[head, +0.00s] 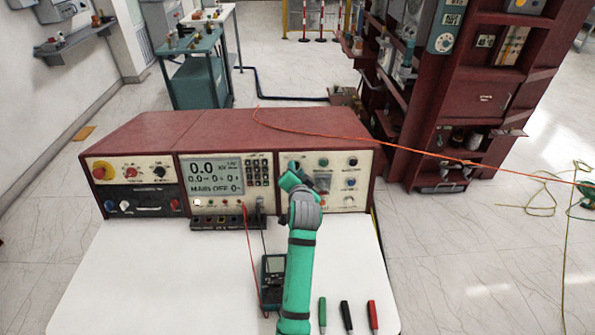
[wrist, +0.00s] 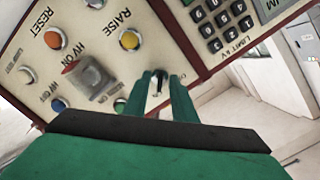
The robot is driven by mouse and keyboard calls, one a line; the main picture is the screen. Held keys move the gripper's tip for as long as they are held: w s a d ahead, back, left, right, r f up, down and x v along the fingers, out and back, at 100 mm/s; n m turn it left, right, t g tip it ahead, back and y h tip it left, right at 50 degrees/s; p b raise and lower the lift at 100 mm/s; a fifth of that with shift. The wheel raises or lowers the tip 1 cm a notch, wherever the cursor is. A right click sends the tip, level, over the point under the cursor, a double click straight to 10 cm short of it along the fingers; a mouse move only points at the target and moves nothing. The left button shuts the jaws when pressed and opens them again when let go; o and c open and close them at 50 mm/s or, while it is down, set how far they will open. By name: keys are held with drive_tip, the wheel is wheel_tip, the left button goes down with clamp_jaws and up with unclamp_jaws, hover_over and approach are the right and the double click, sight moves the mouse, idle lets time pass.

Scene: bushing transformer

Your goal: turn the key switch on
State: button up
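A red-topped test console (head: 190,130) stands on a white table. Its right front panel (head: 345,190) carries buttons, knobs and a small dark switch (head: 294,164) near the panel's upper left. My gripper (head: 290,183) is at this panel, just below that switch in the head view. In the wrist view, where the panel labels appear upside down, my gripper's two green fingers (wrist: 158,88) stand apart on either side of a small dark key switch (wrist: 158,76). The fingers look open around it; whether either touches it I cannot tell. The key's lower part is hidden by my gripper.
A multimeter (head: 273,268) and red, black and green probe handles (head: 346,316) lie on the table. A red cable (head: 246,240) runs down from the console.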

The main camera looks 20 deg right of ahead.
drive_tip(key=shift+d, duration=0.1)
drive_tip(key=v, duration=1)
drive_tip(key=shift+s, duration=0.4)
drive_tip(key=shift+r, duration=0.1)
